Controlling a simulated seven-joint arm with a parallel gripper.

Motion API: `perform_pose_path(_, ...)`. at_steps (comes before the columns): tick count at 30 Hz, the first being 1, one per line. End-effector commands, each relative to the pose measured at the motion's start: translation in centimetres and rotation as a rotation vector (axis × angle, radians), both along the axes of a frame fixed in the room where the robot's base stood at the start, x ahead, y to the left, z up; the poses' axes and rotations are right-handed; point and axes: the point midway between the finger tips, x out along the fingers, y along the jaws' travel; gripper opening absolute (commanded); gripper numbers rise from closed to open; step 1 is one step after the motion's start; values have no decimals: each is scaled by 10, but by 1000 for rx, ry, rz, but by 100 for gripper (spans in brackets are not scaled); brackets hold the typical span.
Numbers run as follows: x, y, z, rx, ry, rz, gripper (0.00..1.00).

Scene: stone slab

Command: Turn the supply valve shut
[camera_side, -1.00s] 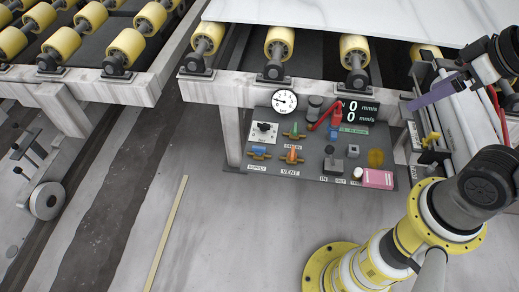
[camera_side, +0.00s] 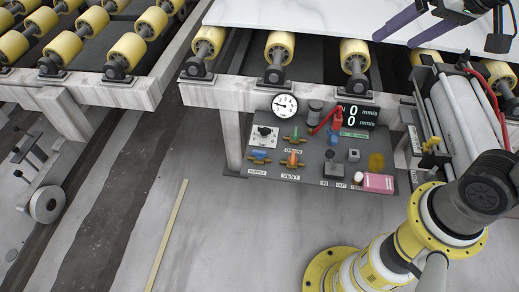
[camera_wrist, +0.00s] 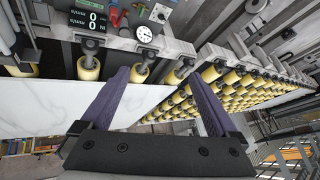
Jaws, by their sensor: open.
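The supply valve, with a blue handle (camera_side: 259,154) on a brass body, sits at the left of the dark control panel (camera_side: 311,172), above its SUPPLY label. Its handle appears to lie roughly along the brass body. The orange-handled vent valve (camera_side: 292,158) is to its right, and the green-handled drain valve (camera_side: 295,133) is above that. My gripper (camera_side: 392,40) is up at the right over the white slab, well away from the valve. Its two purple fingers are apart with nothing between them, as the wrist view (camera_wrist: 158,73) also shows. The supply valve cannot be made out in the wrist view.
A round gauge (camera_side: 285,105), a knob on a white plate (camera_side: 264,136), a red lever (camera_side: 325,119) and a speed display (camera_side: 358,114) crowd the panel. A pink box (camera_side: 378,181) lies at its right. Rollers (camera_side: 279,46) carry the white slab (camera_side: 310,12) behind.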

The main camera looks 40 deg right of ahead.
Motion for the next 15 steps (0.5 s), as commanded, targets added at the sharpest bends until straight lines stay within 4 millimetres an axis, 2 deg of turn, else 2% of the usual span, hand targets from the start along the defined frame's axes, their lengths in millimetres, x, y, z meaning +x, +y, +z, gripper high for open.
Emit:
perform_pose_path(1,18,2,2,19,12,-23,95)
perform_pose_path(4,55,6,5,63,31,-77,95)
perform_pose_path(8,108,15,-3,115,67,-145,95)
perform_pose_path(11,148,23,-17,147,101,-191,95)
perform_pose_path(15,199,36,-50,180,154,-247,95)
